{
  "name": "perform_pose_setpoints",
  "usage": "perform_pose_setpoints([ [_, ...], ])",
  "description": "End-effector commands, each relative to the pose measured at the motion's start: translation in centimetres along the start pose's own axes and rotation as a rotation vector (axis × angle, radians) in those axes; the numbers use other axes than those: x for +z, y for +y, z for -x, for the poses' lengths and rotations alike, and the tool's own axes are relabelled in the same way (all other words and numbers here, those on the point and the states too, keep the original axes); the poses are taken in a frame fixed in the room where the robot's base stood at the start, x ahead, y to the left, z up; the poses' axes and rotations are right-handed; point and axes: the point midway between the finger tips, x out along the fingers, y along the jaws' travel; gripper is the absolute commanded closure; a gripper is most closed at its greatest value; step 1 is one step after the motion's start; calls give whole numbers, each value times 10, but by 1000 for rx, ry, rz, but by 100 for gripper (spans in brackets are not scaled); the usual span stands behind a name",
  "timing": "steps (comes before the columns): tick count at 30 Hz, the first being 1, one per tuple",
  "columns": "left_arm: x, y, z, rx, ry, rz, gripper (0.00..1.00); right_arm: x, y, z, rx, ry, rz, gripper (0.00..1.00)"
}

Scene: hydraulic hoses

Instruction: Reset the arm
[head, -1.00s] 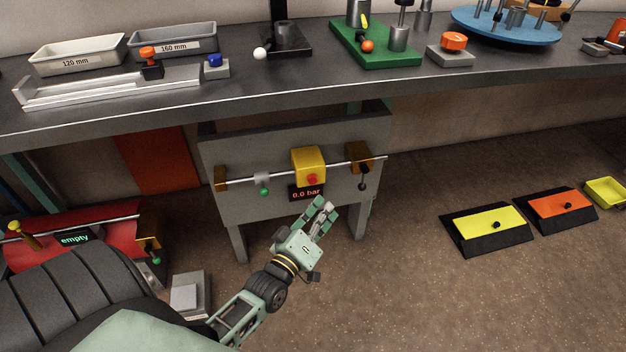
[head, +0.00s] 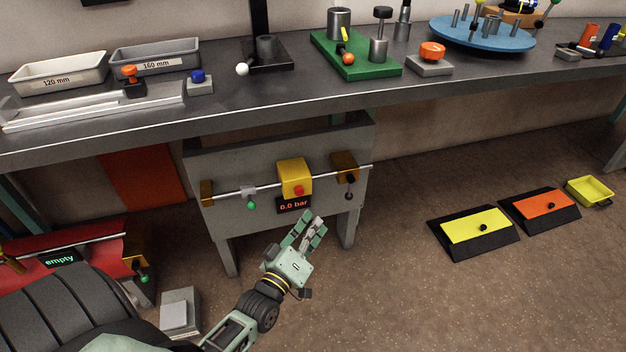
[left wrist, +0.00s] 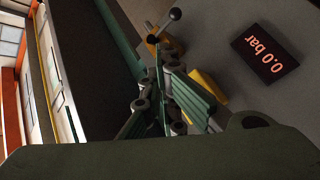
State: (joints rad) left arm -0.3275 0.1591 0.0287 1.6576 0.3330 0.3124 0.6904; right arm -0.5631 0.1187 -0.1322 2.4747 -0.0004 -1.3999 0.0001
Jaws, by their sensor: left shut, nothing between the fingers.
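My left gripper (head: 311,228) is green and grey. In the head view it is in front of the lower right part of the grey test stand (head: 232,220), below the bench. Its fingers point up and away, and they are shut with nothing between them. In the left wrist view the shut fingers (left wrist: 165,88) show near the middle. The 0.0 bar display (head: 294,205) is up and left of the gripper, and it also shows in the left wrist view (left wrist: 264,55). My right gripper shows in neither view.
The dark bench (head: 270,95) runs across above the stand. It bears two trays, a green block (head: 355,62) and a blue turntable (head: 482,34). A red unit reading "empty" (head: 95,238) stands left. Yellow (head: 462,224) and orange (head: 535,203) pads lie right. Floor between is clear.

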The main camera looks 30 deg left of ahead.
Motion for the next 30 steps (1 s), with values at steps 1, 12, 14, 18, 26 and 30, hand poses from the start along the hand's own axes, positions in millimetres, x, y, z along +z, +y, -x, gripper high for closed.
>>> perform_pose_setpoints([
  [1, 0, 0, 0, 0, 0, 0, 100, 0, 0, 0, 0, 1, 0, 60],
  [12, 22, 11, 4, -35, -113, -78, 100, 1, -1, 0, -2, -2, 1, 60],
  [14, 37, 17, 9, -59, -190, -137, 100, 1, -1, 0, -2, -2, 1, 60],
  [18, 70, 32, 34, -118, -406, -314, 100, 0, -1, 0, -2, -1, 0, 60],
  [26, 96, 46, 105, -206, -775, -628, 100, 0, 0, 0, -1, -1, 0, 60],
  [30, 95, 49, 136, -235, -904, -729, 100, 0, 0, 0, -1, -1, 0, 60],
])
